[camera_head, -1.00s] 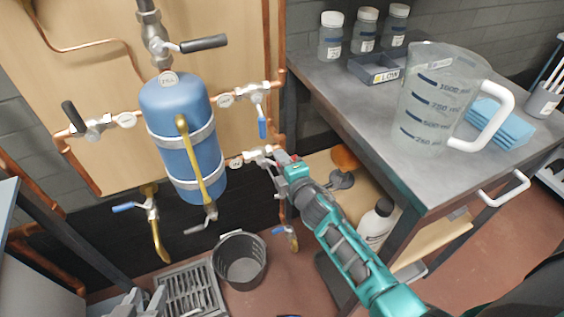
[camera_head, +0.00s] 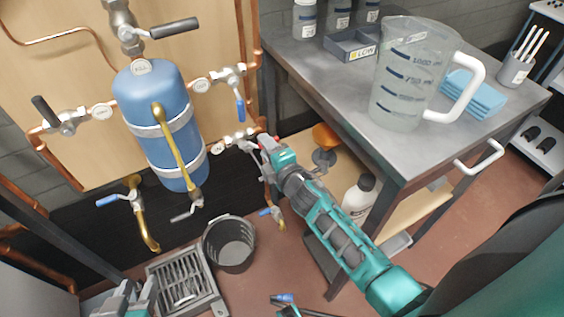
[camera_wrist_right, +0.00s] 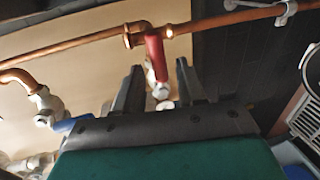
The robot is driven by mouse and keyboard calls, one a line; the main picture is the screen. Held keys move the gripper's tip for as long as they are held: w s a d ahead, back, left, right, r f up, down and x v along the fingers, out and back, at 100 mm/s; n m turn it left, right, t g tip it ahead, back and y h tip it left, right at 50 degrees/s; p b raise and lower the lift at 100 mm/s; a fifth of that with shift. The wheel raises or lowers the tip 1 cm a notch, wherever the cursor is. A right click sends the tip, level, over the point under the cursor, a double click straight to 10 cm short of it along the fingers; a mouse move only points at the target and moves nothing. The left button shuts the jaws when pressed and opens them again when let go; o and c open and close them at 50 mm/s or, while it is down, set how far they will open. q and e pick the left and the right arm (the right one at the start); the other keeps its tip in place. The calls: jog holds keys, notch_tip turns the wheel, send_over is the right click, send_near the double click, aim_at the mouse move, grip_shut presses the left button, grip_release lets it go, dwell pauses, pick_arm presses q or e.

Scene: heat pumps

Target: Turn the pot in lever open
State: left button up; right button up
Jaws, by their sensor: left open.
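A red lever (camera_wrist_right: 155,55) on a copper pipe valve stands between the fingers of my right gripper (camera_wrist_right: 160,88) in the right wrist view. The fingers are apart on either side of it; whether they touch it I cannot tell. In the head view my right gripper (camera_head: 264,143) is at the lower right pipe valve (camera_head: 240,137), beside the blue tank (camera_head: 158,100), and partly hides it. The black pot (camera_head: 229,244) stands on the floor below. My left gripper (camera_head: 125,303) is open at the bottom left edge, partly cut off.
A grey floor grate (camera_head: 185,284) lies beside the pot. A metal workbench (camera_head: 330,75) at right holds a clear measuring jug (camera_head: 405,80), jars and blue cloths (camera_head: 473,93). A white bottle (camera_head: 358,196) is on its lower shelf. Other pipes and levers surround the tank.

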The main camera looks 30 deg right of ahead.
pick_arm(q)
jog(key=shift+r+p, duration=0.65)
jog(key=shift+r, duration=0.2)
pick_arm(e)
jog(key=s+r, duration=0.2)
jog(key=s, duration=0.8)
jog(key=shift+s+d, duration=0.15)
pick_arm(q)
jog(key=shift+a, duration=0.15)
pick_arm(e)
jog(key=shift+s, duration=0.1)
